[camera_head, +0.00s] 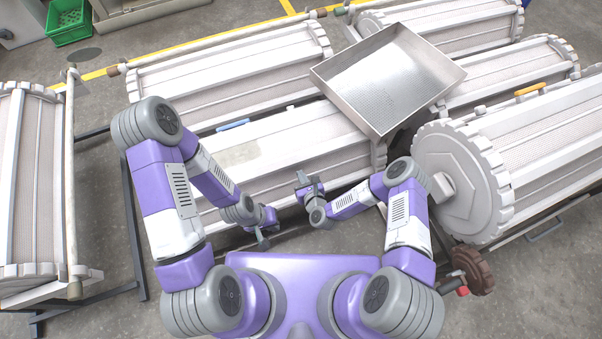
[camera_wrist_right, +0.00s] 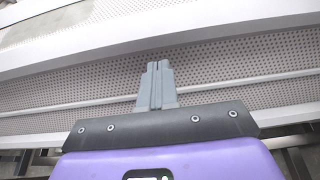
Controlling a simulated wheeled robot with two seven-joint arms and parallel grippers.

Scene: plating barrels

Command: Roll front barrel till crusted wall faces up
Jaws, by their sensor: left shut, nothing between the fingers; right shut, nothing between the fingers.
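The front barrel (camera_head: 275,150) is a white ribbed drum with perforated walls, lying across the view just ahead of me. A dull beige, crusted-looking patch (camera_head: 238,156) shows on its upper left wall; a similar patch shows at the top left of the right wrist view (camera_wrist_right: 45,22). My right gripper (camera_head: 302,181) is shut and empty at the barrel's near side. In the right wrist view its fingertips (camera_wrist_right: 158,68) overlap a perforated wall between white ribs; I cannot tell if they touch. My left gripper (camera_head: 263,241) is shut and empty, low at the barrel's near left side.
A metal tray (camera_head: 455,76) lies tilted over the barrels behind. More barrels stand at the left (camera_head: 28,170), the back (camera_head: 225,75) and the right (camera_head: 560,140). A brown handwheel (camera_head: 473,270) is at lower right. A green crate (camera_head: 68,22) sits at the far left.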

